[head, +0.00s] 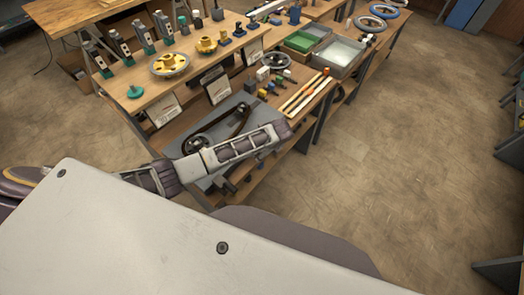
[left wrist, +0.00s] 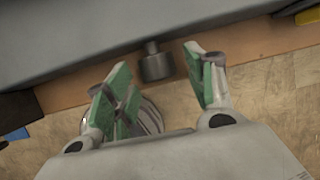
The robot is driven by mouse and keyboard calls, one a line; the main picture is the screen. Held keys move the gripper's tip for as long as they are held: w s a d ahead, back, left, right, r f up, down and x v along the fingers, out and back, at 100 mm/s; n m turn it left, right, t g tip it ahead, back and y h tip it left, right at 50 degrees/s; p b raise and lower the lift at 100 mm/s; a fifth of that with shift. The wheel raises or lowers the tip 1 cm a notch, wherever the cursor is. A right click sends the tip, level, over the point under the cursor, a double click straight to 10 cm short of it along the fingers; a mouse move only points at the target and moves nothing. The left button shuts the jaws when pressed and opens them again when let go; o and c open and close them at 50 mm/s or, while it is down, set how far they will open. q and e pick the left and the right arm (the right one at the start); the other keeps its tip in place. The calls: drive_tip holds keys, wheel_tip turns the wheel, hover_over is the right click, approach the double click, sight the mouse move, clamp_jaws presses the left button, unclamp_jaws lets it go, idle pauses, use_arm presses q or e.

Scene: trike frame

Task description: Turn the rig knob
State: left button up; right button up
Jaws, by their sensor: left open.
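The rig knob (left wrist: 156,64) is a dark grey cylinder with a narrower stub, at the edge of a grey plate in the left wrist view. My left gripper (left wrist: 154,72) is open, with green pads on its fingers. The knob lies between the two fingers in that picture, with a visible gap on both sides; I cannot tell how far off it is in depth. In the head view my left arm reaches across the front of the grey rig plate (head: 203,138), and its fingers cannot be made out there. My right gripper is not in view.
A wooden bench carries the rig, a black belt loop (head: 238,122), small coloured parts and orange-tipped rods (head: 305,92). A raised shelf behind holds a yellow hub (head: 170,64) and several grey-green tools. A green bin (head: 300,41) stands farther back. The floor at right is clear.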

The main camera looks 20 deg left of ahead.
use_arm(q)
drive_tip(key=c, duration=1)
drive_tip(key=shift+c, duration=0.2)
drive_tip(key=shift+g+y, duration=0.3)
drive_tip(key=shift+g, duration=0.3)
drive_tip(key=shift+w, duration=0.1)
drive_tip(key=o, duration=1)
drive_tip(key=shift+o, duration=0.2)
drive_tip(key=v, duration=1.2)
